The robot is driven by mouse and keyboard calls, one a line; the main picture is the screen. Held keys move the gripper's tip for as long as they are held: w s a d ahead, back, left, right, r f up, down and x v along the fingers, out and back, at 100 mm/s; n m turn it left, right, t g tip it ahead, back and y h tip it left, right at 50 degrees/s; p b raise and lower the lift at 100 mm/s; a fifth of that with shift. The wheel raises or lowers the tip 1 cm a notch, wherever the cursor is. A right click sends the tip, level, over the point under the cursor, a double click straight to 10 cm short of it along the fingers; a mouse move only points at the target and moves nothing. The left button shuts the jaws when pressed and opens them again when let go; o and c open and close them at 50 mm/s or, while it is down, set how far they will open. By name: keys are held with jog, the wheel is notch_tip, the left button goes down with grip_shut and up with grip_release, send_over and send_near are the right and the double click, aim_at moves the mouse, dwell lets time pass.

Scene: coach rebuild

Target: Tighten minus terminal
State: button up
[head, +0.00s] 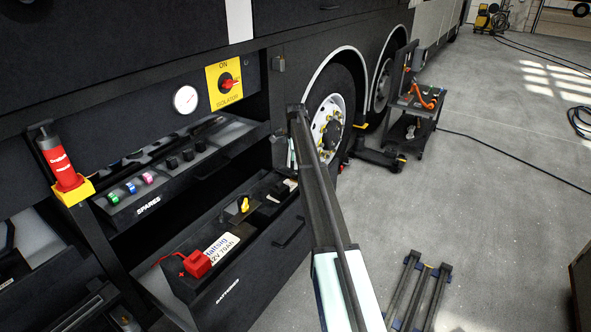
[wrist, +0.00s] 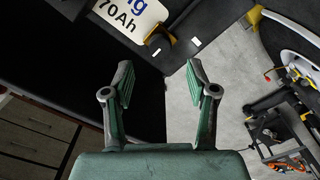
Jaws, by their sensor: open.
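The battery (head: 222,246), labelled 12V 70Ah, sits in the pulled-out batteries drawer (head: 228,296). Its plus end has a red cover (head: 197,264) with a red cable. At the other end is a black clamp with a yellow part (head: 243,204), apparently the minus terminal; no minus sign is readable. In the wrist view this terminal (wrist: 158,42) lies beyond my fingertips, near the top, beside the battery label (wrist: 130,15). My gripper (wrist: 164,85) is open and empty, apart from the terminal. In the head view my arm largely hides the gripper.
The spares drawer (head: 150,205) is open above the batteries drawer. A red canister (head: 62,165) stands at left; the isolator switch (head: 224,82) and gauge (head: 186,99) are above. A coach wheel (head: 328,125) and tool cart (head: 415,105) are beyond my arm. Floor at right is mostly clear.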

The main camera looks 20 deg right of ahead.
aim_at(296, 174)
notch_tip(296, 174, up, 6)
jog(key=shift+r, duration=0.2)
dwell(0.4)
